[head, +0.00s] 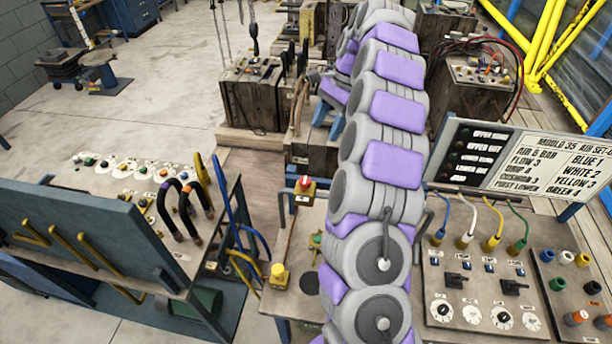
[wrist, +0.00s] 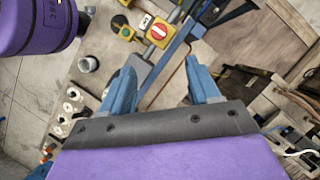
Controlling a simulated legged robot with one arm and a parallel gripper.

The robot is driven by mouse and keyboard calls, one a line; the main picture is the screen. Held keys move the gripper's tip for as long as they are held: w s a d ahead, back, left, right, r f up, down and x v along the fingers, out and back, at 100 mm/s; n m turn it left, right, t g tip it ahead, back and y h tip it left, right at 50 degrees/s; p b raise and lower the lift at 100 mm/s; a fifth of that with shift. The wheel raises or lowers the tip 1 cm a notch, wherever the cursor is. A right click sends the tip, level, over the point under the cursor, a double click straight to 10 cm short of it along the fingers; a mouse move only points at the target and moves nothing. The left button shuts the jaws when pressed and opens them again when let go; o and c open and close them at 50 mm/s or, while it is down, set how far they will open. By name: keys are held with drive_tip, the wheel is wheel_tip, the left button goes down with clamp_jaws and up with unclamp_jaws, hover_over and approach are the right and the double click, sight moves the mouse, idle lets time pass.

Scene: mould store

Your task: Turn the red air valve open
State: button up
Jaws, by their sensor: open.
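A red knob (head: 305,185) on a small yellowish base stands on the pale panel left of my arm in the head view. In the wrist view a red round knob with a white bar (wrist: 158,30) sits on a yellow box, beyond the gap between my fingertips. I cannot tell for certain that both views show the same knob. My gripper (wrist: 160,70) is open and empty, with its two blue fingers spread apart. It also shows in the head view (head: 328,108), partly hidden behind my arm. It is apart from the knob.
A yellow knob (head: 279,272) and a green star-shaped handle (head: 315,241) share the panel. A hose panel (head: 480,280) with dials and a lettered sign (head: 545,165) stand at right. Wooden blocks (head: 255,95) stand behind.

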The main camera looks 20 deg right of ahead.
sight(306, 180)
drive_tip(key=b+x, duration=0.7)
drive_tip(key=x, duration=1)
drive_tip(key=shift+d, duration=0.1)
drive_tip(key=c, duration=1)
